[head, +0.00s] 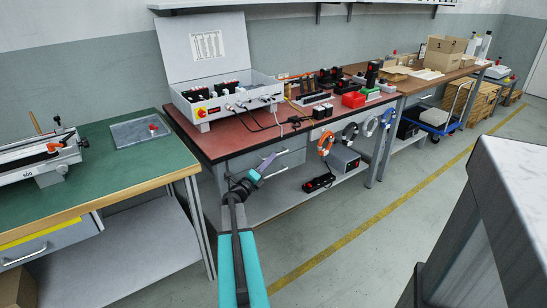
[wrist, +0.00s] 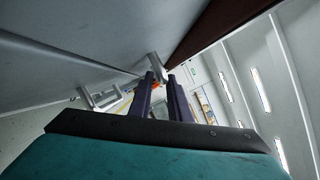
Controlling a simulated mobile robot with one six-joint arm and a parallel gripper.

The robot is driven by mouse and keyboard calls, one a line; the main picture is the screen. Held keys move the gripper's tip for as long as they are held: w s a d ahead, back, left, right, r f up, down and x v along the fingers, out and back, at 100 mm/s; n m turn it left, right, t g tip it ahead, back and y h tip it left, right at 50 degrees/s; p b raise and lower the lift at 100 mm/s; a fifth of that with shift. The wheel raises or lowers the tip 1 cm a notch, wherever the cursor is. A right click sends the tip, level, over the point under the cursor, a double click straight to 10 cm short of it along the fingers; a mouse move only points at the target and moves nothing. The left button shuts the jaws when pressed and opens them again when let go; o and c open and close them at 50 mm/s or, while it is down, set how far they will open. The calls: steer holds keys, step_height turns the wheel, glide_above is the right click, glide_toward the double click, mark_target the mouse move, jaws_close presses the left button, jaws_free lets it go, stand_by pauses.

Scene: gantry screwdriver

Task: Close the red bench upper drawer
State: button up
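The red-topped bench (head: 235,143) stands in the middle of the head view. Its grey drawer unit (head: 293,158) hangs under the top, with the upper drawer just below the red surface. My gripper (head: 268,162) is in front of these drawers, and hides part of them. In the wrist view, a grey drawer front fills the upper left. My gripper's two dark fingers (wrist: 162,77) are apart, with a gap between them. A pale handle (wrist: 154,62) lies at the fingertips; contact cannot be told. A second handle (wrist: 100,97) is to the left. How far the upper drawer stands out is unclear.
A green-topped bench (head: 100,160) is at the left. A lower shelf (head: 260,205) holds a power strip and a grey unit.

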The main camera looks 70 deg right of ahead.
steer(key=v, duration=1)
steer(key=shift+s, duration=0.2)
